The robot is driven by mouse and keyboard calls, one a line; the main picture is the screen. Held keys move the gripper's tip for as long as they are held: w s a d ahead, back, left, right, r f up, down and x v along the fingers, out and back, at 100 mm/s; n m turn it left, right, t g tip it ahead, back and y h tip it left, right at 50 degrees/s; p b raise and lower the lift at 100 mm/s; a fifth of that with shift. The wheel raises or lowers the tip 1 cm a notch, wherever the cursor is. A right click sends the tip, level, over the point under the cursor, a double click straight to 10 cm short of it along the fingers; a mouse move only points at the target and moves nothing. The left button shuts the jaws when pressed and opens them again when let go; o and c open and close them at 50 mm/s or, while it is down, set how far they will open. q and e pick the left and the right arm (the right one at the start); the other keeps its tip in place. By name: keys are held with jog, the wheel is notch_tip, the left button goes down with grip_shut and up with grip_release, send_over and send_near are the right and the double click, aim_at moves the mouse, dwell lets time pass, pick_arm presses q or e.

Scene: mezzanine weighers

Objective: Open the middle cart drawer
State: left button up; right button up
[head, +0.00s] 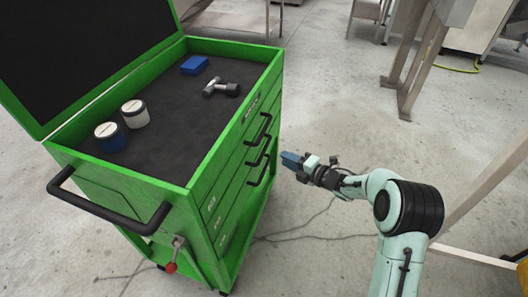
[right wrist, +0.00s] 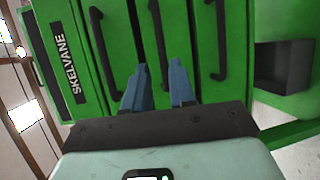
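The green tool cart (head: 215,190) stands at the left of the head view with its drawer fronts facing right. Its drawers look shut. The middle drawer's black bar handle (head: 259,150) lies between the upper handle (head: 265,128) and the lower handle (head: 259,172). In the right wrist view the middle handle (right wrist: 157,40) runs up the picture, lined up with the gap between my blue fingers. My right gripper (head: 285,157) is open and empty, just off the drawer fronts; its fingertips (right wrist: 160,66) stand apart. I cannot tell whether they reach around the handle. My left gripper is out of view.
On the cart's dark top sit two lidded jars (head: 135,113), a blue box (head: 194,65) and a dark-and-silver tool (head: 220,88). The lid (head: 80,50) is raised. A black side handle (head: 110,212) sticks out toward me.

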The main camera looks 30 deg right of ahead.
aim_at(265, 148)
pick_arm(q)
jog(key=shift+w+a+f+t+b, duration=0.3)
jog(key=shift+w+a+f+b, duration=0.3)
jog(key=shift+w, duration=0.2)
pick_arm(e)
jog(key=x, duration=1)
jog(key=shift+w+a, duration=0.2)
jog(key=shift+w, duration=0.15)
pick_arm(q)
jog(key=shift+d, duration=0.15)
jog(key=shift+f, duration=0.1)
pick_arm(e)
grip_shut()
